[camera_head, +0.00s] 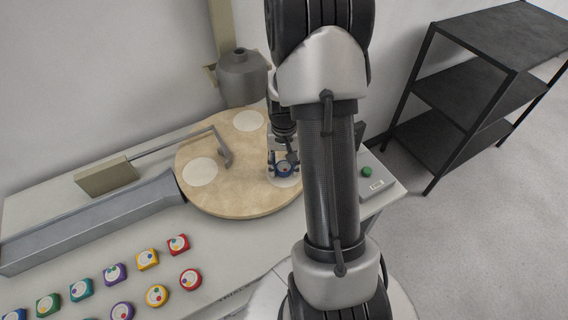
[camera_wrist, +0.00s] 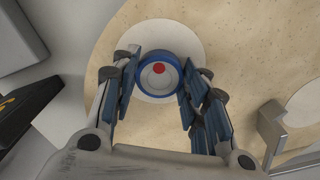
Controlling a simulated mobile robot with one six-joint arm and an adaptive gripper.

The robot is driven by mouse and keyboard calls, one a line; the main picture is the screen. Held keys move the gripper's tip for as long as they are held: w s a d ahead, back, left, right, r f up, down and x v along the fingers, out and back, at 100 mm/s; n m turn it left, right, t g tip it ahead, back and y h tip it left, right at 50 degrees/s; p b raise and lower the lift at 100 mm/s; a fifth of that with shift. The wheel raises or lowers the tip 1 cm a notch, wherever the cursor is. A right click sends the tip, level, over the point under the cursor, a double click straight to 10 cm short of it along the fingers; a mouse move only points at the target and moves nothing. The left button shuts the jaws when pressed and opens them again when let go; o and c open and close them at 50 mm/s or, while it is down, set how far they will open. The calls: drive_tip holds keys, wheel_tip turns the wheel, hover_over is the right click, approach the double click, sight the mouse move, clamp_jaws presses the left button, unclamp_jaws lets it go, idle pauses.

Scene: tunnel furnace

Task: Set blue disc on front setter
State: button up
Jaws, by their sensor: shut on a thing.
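The blue disc (camera_head: 284,170) has a pale face with a red dot and sits between the fingers of my gripper (camera_head: 283,163). In the wrist view the blue disc (camera_wrist: 158,78) lies between the two fingers of my gripper (camera_wrist: 157,84), which are shut on its sides. A white round setter (camera_head: 285,181) lies under the disc on the round tan plate. It also shows in the wrist view (camera_wrist: 160,33), with the disc overlapping its lower middle. I cannot tell whether the disc touches the setter or is slightly above it.
Two other white setters (camera_head: 199,171) (camera_head: 247,120) on the tan plate (camera_head: 228,205) are bare. A metal bracket (camera_head: 222,150) reaches over the plate. Several coloured pieces (camera_head: 147,259) stand in rows at the front left. A green button box (camera_head: 374,183) is at the right.

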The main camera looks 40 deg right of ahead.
drive_tip(key=shift+f, duration=0.4)
drive_tip(key=o, duration=1.2)
drive_tip(key=shift+r, duration=0.15)
wheel_tip(320, 180, up, 12)
drive_tip(key=shift+f, duration=0.1)
